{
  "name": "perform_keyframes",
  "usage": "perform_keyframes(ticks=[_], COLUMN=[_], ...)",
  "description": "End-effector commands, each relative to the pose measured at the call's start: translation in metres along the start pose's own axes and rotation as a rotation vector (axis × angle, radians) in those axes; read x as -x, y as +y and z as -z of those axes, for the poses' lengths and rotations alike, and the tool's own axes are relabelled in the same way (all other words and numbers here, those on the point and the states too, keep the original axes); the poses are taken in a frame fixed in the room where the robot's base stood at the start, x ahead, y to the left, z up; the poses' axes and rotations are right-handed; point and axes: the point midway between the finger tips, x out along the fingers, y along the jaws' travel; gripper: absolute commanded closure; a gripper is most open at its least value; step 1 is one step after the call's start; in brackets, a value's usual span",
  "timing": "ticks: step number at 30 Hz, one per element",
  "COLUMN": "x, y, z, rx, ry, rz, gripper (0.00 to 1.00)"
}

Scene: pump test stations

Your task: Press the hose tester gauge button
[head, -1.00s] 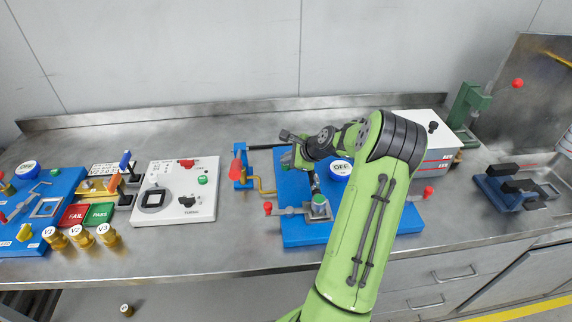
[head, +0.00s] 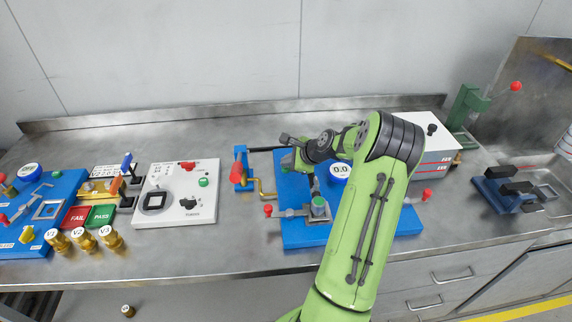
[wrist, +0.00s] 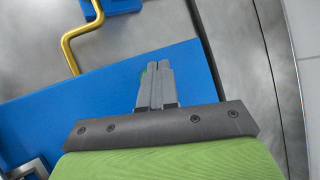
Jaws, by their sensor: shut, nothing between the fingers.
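A blue board (head: 300,236) in the middle of the bench carries a round gauge (head: 340,172), blue-rimmed with a white face that reads 0.0. My arm covers part of the board's right side.
A brass crank-shaped pipe (head: 267,190) and red-tipped levers stand by the board. A white panel (head: 176,208) and another blue board (head: 60,190) with a gauge lie to the left. A white box (head: 435,155) stands behind my arm. Bare bench lies in front of the panel.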

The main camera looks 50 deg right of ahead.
Motion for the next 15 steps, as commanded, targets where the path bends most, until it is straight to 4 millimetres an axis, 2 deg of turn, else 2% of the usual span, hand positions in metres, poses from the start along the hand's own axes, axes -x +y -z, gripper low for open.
perform_keyframes(ticks=[8,15], x=[0.002,0.022], y=[-0.002,-0.017], z=[-0.002,-0.017], rx=[0.0,0.001], ry=[-0.001,-0.001], rz=[0.0,0.001], gripper=[1.0,1.0])
